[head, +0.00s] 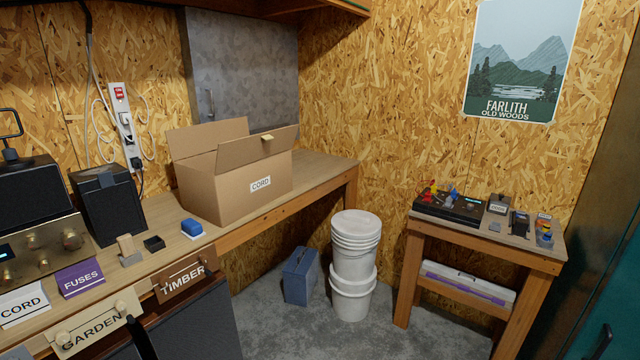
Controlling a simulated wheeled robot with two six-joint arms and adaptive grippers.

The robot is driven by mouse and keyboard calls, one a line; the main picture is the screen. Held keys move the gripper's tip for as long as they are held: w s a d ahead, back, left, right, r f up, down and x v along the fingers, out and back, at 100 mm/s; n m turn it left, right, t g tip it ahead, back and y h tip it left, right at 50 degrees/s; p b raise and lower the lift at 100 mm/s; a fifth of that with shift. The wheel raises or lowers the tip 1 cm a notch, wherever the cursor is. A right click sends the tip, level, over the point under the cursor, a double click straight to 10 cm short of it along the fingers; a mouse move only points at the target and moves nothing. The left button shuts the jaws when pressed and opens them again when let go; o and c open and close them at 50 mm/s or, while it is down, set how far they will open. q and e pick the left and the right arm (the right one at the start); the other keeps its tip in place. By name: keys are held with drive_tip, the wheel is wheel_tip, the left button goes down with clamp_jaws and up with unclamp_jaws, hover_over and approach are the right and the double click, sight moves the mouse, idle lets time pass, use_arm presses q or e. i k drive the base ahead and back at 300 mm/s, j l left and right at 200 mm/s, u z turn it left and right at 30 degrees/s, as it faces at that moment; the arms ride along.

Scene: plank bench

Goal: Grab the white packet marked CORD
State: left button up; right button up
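The white packet marked CORD (22,305) lies on the plank bench (325,174) at the lower left corner of the head view. Its left side is cut off by the picture edge. A purple packet marked FUSES (80,279) lies just to its right. An open cardboard box (232,187) farther back on the bench also bears a CORD label. Neither of my grippers shows in this view.
GARDEN (92,322) and TIMBER (184,280) fronts are below the bench edge. A knobbed device (40,252) stands behind the packets. A blue block (192,228) sits before the box. Stacked white buckets (353,265) and a side table (480,240) stand right.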

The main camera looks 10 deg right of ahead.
sight(19, 305)
drive_tip(key=u, duration=1.35)
